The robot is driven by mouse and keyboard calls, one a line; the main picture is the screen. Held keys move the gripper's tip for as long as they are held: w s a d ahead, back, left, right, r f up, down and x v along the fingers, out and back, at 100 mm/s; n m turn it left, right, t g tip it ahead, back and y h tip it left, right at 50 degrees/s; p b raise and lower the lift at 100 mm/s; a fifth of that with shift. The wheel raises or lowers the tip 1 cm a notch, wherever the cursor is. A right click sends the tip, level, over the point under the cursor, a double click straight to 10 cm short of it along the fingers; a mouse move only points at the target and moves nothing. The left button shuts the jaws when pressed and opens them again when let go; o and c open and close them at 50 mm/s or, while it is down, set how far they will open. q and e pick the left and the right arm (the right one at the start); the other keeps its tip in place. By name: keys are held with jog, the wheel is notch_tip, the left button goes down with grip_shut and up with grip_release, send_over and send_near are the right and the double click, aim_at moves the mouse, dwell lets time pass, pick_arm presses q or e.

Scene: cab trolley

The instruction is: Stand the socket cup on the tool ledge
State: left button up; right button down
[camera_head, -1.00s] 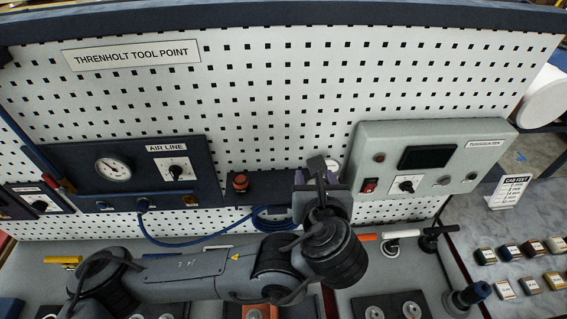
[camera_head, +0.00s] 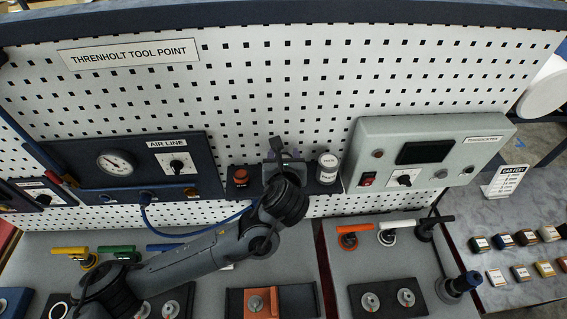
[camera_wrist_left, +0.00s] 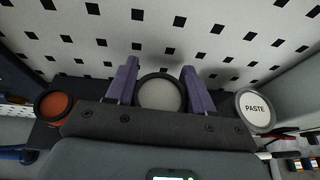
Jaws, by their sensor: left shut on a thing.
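My left gripper (camera_head: 277,150) is at the tool ledge (camera_head: 258,184), between an orange-topped container and a white can. In the left wrist view, its two purple fingers (camera_wrist_left: 158,88) are shut on a round cup with a pale grey top and dark rim, the socket cup (camera_wrist_left: 160,94). The cup is seen from above, between the fingers. My gripper and wrist hide most of it in the head view. I cannot tell whether its base touches the ledge. My right gripper is not in view.
The orange-topped container (camera_head: 240,178) stands on the ledge to the left, and the white paste can (camera_head: 327,168) to the right. The air line panel (camera_head: 120,165) and grey tension box (camera_head: 430,153) flank the ledge. Pegboard (camera_head: 300,90) rises behind. Several coloured-handled valves line the bench below.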

pick_arm(q)
notch_tip(320, 180, down, 3)
jog(key=shift+f+p, duration=0.15)
jog(key=shift+p, duration=0.4)
jog(key=shift+f, duration=0.35)
jog(key=shift+f, duration=0.15)
jog(key=o, duration=1.2)
